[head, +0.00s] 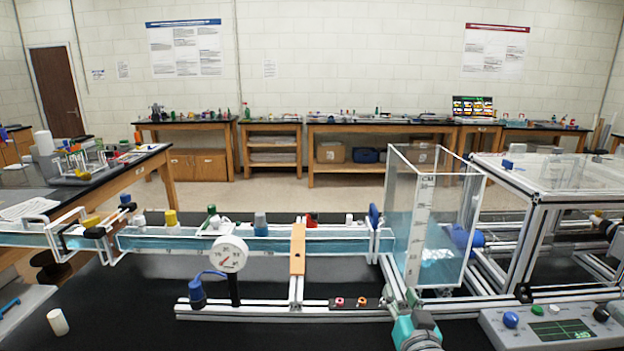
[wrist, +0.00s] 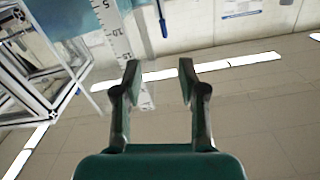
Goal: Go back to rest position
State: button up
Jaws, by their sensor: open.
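My gripper (wrist: 159,75) shows in the wrist view with its two dark fingers apart and nothing between them. Beyond the fingers are the pale wall and ceiling, and part of the clear tank with its number scale (wrist: 113,35) at upper left. In the head view a teal and grey part of my arm shows at the bottom, right of the middle, in front of the extrusion frame (head: 250,315).
A clear water tank (head: 467,235) stands behind my arm. A water channel (head: 160,243) with a round gauge (head: 229,254) runs left. A control box (head: 555,328) sits at lower right, and a white cup (head: 58,322) at lower left. The black bench front is mostly bare.

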jog(key=s+f+g, duration=0.1)
jog(key=s+f, duration=1.8)
jog(key=s, duration=0.5)
jog(key=s+r+n+g, duration=0.1)
jog(key=s+n+g, duration=0.1)
jog(key=s, duration=2.5)
jog(key=shift+s+r, duration=0.15)
jog(key=shift+s, duration=0.15)
